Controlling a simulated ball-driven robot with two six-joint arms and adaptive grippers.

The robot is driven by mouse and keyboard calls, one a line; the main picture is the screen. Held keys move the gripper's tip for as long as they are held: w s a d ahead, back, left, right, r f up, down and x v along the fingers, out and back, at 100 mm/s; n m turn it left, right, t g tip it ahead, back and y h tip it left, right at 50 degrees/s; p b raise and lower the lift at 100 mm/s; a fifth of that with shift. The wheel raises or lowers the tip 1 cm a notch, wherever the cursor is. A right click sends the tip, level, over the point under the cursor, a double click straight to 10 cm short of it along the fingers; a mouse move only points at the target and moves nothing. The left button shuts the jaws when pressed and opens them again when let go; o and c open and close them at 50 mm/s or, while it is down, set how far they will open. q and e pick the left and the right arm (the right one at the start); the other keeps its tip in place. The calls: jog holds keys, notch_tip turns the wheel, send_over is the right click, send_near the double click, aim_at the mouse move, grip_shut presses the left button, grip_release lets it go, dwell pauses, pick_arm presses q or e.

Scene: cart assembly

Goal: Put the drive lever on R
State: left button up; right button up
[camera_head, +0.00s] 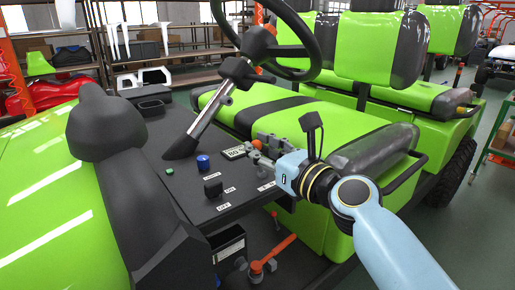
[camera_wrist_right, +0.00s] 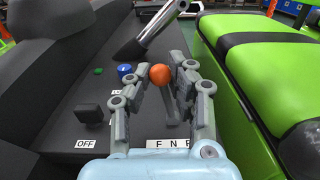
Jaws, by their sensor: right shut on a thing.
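The drive lever (camera_wrist_right: 161,76) has a round orange knob on a grey shaft and stands on the dark dashboard. Its knob also shows in the head view (camera_head: 257,144), partly covered by the fingers. My right gripper (camera_wrist_right: 160,88) has its fingers on both sides of the lever just below the knob and is shut on it. In the head view the right gripper (camera_head: 262,150) reaches over the dashboard from the right. The F N R label (camera_wrist_right: 168,144) lies near the lever's foot, its last letter partly hidden by my gripper. I cannot tell which letter the lever points at. My left gripper is out of view.
The steering column (camera_head: 212,110) and wheel rise behind the gripper. A blue knob (camera_head: 203,161), a green button (camera_head: 170,171) and a black switch (camera_head: 213,187) sit on the dashboard left of it. Green seats (camera_head: 285,120) stand close on the right. An orange-handled lever (camera_head: 258,267) is below.

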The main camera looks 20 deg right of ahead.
jog(key=shift+d+f, duration=0.1)
jog(key=shift+d, duration=0.05)
jog(key=shift+w+d, duration=0.2)
jog(key=shift+d, duration=0.3)
jog(key=shift+w+d, duration=0.15)
jog(key=shift+d, duration=0.45)
jog(key=shift+w+d+f+b, duration=0.15)
jog(key=shift+w+d, duration=0.05)
jog(key=shift+d, duration=0.3)
jog(key=shift+w+d+f+b, duration=0.1)
jog(key=shift+w+d+b, duration=0.1)
jog(key=shift+d, duration=0.25)
jog(key=o, duration=0.9)
jog(key=shift+r, duration=0.1)
jog(key=shift+o, duration=0.2)
jog(key=shift+s, duration=0.1)
jog(key=v, duration=1.1)
jog(key=shift+s, duration=0.4)
